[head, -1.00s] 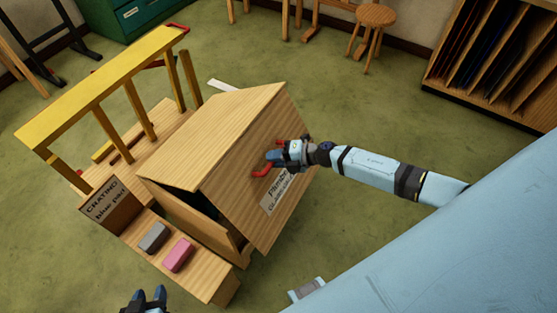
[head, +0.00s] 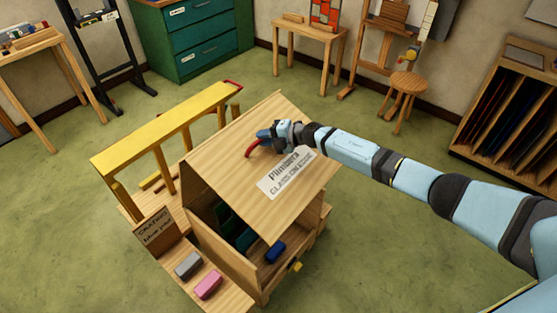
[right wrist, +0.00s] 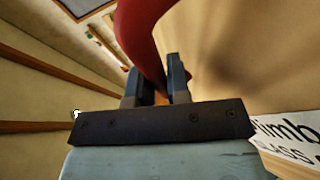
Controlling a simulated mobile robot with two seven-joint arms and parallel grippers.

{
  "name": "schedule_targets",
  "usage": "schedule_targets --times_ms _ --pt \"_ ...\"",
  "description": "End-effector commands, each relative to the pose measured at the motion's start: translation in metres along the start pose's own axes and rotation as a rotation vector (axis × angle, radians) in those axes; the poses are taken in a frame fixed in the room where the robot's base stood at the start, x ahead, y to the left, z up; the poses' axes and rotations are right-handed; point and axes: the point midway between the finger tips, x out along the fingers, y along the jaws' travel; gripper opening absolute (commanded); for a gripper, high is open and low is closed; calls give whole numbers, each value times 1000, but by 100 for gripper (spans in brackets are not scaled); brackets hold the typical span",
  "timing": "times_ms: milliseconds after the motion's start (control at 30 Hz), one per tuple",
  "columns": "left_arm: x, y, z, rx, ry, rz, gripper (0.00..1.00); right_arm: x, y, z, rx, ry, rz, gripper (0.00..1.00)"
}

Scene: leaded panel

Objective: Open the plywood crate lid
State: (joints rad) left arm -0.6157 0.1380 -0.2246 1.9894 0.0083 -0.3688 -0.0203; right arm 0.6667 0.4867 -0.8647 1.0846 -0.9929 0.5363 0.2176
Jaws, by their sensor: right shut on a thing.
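The plywood crate (head: 225,258) stands in the middle of the head view. Its lid (head: 230,148) is tilted up and partly open, with a white printed label (head: 285,174). Green and blue things show inside through the gap below the lid. My right gripper (head: 268,138) is shut on the red handle (head: 251,149) on the lid's outer face. In the right wrist view the red handle (right wrist: 140,38) passes between the fingers (right wrist: 164,80). My left gripper is out of view.
A yellow-topped wooden rack (head: 165,122) stands close behind the crate on the left. A grey block (head: 189,265) and a pink block (head: 208,285) lie on the ledge in front. A stool (head: 408,85) stands behind. Green floor is clear to the right.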

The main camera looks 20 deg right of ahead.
Motion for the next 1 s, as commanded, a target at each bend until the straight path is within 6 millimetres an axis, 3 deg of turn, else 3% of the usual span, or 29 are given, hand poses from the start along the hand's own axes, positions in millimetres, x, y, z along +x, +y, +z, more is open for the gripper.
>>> schedule_targets --times_ms 33,200,767,800,867,1000 --pt "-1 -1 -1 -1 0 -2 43 6 14 4 3 -1 6 0" --pt "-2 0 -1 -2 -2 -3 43 19 32 13 4 -1 6 0" --pt "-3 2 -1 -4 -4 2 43 26 39 17 4 1 4 0" --pt "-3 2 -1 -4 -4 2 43 26 39 17 3 1 4 26" --pt "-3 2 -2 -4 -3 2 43 26 38 17 3 1 3 40" --pt "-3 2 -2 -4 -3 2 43 25 38 17 2 1 1 42"
